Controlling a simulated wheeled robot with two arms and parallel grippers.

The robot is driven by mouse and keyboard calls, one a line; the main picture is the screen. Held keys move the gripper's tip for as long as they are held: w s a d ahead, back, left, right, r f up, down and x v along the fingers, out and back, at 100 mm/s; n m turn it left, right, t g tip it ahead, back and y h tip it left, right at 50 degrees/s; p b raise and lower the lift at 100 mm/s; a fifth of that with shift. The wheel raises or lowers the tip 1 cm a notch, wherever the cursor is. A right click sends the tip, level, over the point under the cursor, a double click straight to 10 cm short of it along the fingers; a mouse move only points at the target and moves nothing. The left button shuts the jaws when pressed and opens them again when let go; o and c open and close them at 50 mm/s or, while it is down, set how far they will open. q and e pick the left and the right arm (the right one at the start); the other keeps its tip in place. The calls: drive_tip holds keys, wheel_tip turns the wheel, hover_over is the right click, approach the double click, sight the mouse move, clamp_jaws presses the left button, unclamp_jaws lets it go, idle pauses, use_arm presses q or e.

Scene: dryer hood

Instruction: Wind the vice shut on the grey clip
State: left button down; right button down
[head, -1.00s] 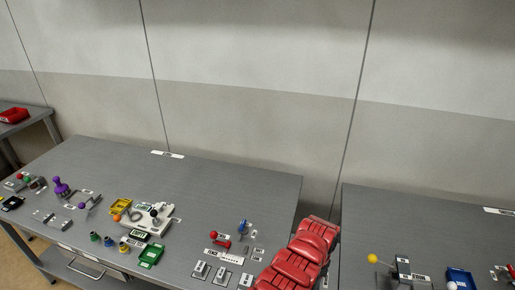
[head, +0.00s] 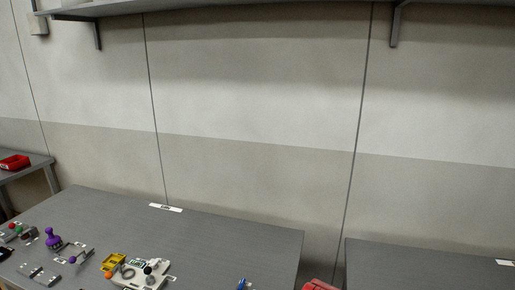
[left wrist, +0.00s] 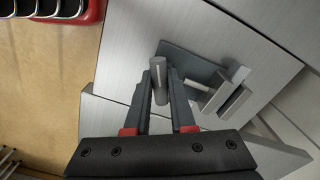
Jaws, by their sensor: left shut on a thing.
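In the left wrist view my left gripper (left wrist: 160,95) is shut on an upright grey cylindrical handle (left wrist: 158,72), which stands between its fingertips. To the right of it is the vice, with a dark flat base (left wrist: 188,60), a short pale rod (left wrist: 197,86) and upright grey jaw blocks (left wrist: 235,103). A lighter grey piece (left wrist: 240,73) stands at the far end of the blocks; I cannot tell whether it is the clip. The gripper hides part of the near side. Neither gripper shows in the head view, and my right gripper is in no view.
A shelf (head: 250,8) runs along the wall above.

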use_arm(q)
drive_tip(key=shift+m, duration=1)
drive_tip(key=shift+m, duration=1.2)
drive_tip(key=shift+m+b, duration=0.35)
drive_tip(key=shift+m, duration=0.85)
